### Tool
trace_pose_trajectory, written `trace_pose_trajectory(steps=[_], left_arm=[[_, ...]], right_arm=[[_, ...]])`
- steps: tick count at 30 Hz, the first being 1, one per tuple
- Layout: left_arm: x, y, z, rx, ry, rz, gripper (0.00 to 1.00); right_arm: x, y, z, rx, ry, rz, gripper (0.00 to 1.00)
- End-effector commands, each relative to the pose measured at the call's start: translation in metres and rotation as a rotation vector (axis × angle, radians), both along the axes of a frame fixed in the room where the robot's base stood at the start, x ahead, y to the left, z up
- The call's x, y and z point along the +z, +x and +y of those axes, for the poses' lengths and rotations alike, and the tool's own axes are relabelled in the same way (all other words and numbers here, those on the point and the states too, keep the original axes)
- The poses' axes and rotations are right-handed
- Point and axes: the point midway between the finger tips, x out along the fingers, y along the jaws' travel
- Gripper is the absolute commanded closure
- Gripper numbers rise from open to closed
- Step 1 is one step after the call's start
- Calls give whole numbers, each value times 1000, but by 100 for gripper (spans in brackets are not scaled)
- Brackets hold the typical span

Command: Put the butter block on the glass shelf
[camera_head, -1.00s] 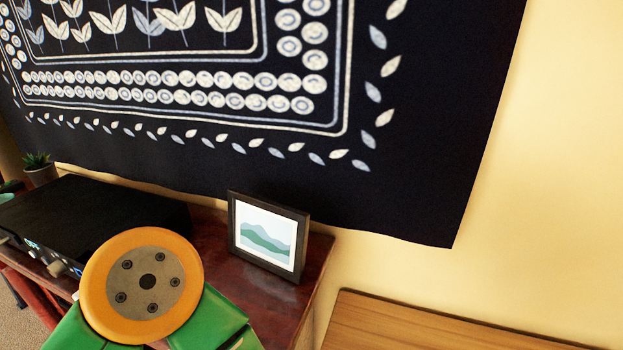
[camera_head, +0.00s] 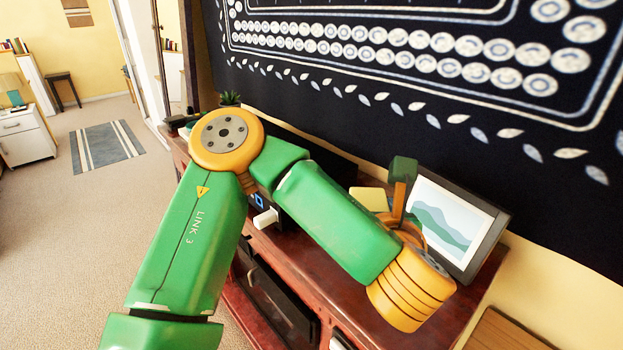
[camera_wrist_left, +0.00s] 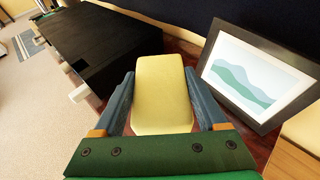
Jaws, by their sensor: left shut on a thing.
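The butter block (camera_wrist_left: 162,95) is a pale yellow rounded block in the left wrist view. My left gripper (camera_wrist_left: 160,80) is shut on it, with one blue-grey finger along each side. In the head view a pale yellow piece of the block (camera_head: 369,199) shows behind my green and orange left arm, over the dark red cabinet (camera_head: 290,262). The fingers are mostly hidden there. I cannot make out a glass shelf in either view. My right gripper is not in view.
A framed mountain picture (camera_head: 447,226) stands on the cabinet close to my left wrist. A black box-shaped device (camera_wrist_left: 107,48) also sits on the cabinet top. A dark patterned hanging (camera_head: 420,75) covers the wall behind. Open carpet (camera_head: 95,215) lies to the left.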

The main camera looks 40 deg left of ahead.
Motion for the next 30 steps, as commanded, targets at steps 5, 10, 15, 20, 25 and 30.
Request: trace_pose_trajectory(steps=[5,10,15,20,25,30], left_arm=[[-22,30,24,1,-11,12,100],[-39,59,52,13,3,9,100],[-74,81,68,6,4,6,100],[-95,93,77,2,6,8,100],[-120,93,76,2,3,6,100],[-122,93,76,2,2,3,100]], right_arm=[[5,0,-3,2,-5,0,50],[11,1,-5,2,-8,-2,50],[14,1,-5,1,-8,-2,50],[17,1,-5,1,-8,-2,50],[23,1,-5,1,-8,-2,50],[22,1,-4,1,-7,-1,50]])
